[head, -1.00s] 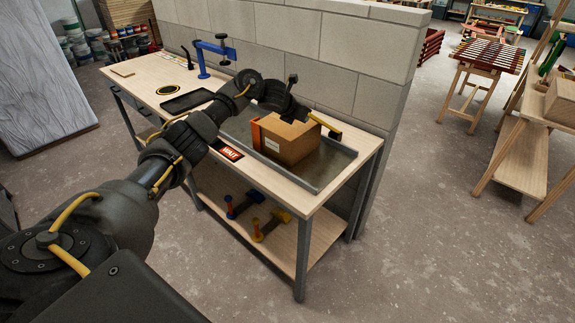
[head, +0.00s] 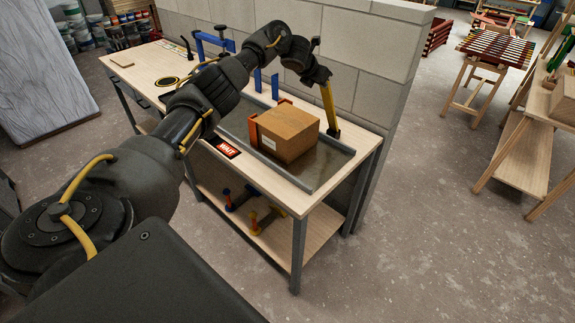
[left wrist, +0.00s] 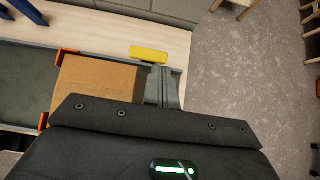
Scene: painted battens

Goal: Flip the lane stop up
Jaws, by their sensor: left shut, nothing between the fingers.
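The lane stop looks like a yellow bar (head: 327,104) on a dark hinge at the back right edge of the grey lane tray (head: 331,168). In the head view it stands nearly upright, leaning slightly left. The yellow bar also shows in the left wrist view (left wrist: 149,53), just beyond my fingers. My left gripper (head: 319,80) is at the bar's upper end; in the left wrist view its fingers (left wrist: 162,86) are shut and empty. I cannot tell whether they touch the bar. A cardboard box (head: 291,138) sits in the lane, left of the stop. My right gripper is not in view.
An orange bracket (head: 253,132) stands at the box's left side. A red "WAIT" sign (head: 224,147) lies on the bench front. A blue clamp (head: 200,45) stands farther left, and a block wall (head: 370,65) runs behind the bench.

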